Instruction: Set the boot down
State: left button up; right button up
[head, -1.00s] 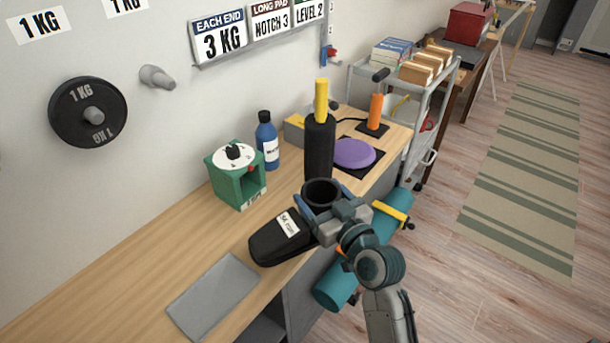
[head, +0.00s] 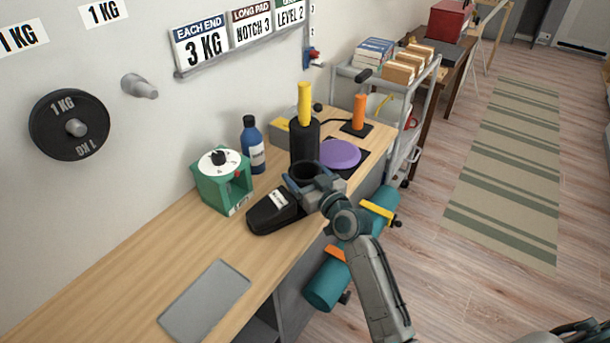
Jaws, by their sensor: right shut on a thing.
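The black boot (head: 270,215) has a white label on its top and points its toe to the lower left. My right gripper (head: 309,184) is shut on the boot's upright shaft, near its round open top. The boot is upright over the front part of the wooden bench (head: 130,285). Its sole looks at or very near the bench top, but I cannot tell whether it touches. The gripper hides part of the shaft and heel.
A black cylinder with a yellow top (head: 304,135) stands close behind the boot. A purple disc (head: 340,154), green dial box (head: 222,185) and blue bottle (head: 252,146) are nearby. A grey mat (head: 205,300) lies in front. A teal cylinder (head: 325,281) is beside the bench edge.

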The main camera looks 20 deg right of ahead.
dwell(0.4)
jog(key=o, duration=1.5)
jog(key=shift+f, duration=0.15)
jog(key=o, duration=0.4)
jog(key=shift+r, duration=0.2)
